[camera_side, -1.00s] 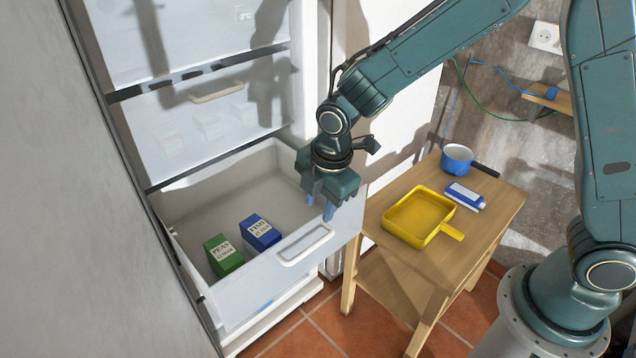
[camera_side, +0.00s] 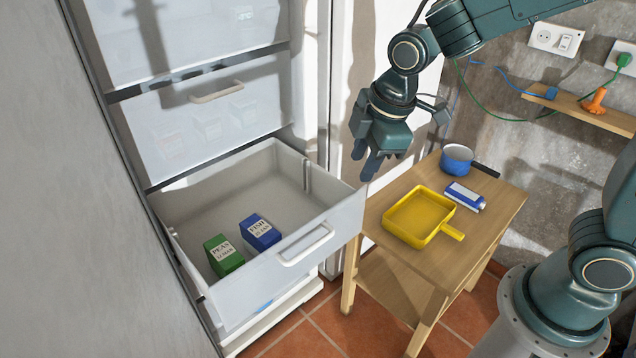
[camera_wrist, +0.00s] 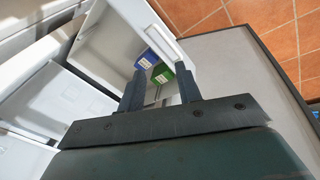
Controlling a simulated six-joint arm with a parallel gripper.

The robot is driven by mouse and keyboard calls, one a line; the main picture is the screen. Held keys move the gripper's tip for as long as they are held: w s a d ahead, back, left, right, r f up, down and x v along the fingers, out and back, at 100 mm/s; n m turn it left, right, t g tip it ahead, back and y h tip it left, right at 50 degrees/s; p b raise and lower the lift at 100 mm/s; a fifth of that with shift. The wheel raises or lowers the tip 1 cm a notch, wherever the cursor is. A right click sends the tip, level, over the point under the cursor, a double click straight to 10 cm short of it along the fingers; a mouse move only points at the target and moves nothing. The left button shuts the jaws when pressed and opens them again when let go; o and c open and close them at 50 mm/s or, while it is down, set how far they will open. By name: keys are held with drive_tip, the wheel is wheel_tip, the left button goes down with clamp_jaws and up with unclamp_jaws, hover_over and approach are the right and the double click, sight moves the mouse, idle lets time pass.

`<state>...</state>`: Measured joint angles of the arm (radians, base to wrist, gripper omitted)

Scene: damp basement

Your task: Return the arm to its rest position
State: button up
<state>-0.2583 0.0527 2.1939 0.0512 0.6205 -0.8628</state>
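My gripper (camera_side: 366,165) is raised in the air above the gap between the open freezer drawer and the wooden table in the side view. Its fingers point down, stand apart and hold nothing. In the wrist view its two fingers (camera_wrist: 160,90) are spread, with the drawer showing beyond them. The open freezer drawer (camera_side: 335,225) holds a green peas box (camera_side: 223,256) and a blue fish box (camera_side: 260,232), standing side by side. In the wrist view the blue box (camera_wrist: 146,61) and the green box (camera_wrist: 163,73) show between the fingers.
The wooden table (camera_side: 475,245) carries a yellow pan (camera_side: 420,216), a blue pot (camera_side: 457,158) and a blue-and-white carton (camera_side: 464,196). A closed drawer (camera_side: 215,120) is above the open one. A wall shelf (camera_side: 575,108) holds an orange object (camera_side: 596,101). A green cable hangs along the wall.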

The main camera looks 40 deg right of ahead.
drive_tip(key=s+d+r+m, duration=0.2)
drive_tip(key=s+m, duration=0.2)
drive_tip(key=s, duration=0.2)
drive_tip(key=s+d+r+m+t, duration=0.1)
drive_tip(key=s+d+r+m, duration=0.2)
drive_tip(key=s, duration=0.3)
drive_tip(key=s+d+r+m+t, duration=0.1)
drive_tip(key=s+d+r+m, duration=0.2)
drive_tip(key=s+m, duration=0.2)
drive_tip(key=shift+s+r, duration=0.25)
drive_tip(key=shift+s, duration=0.15)
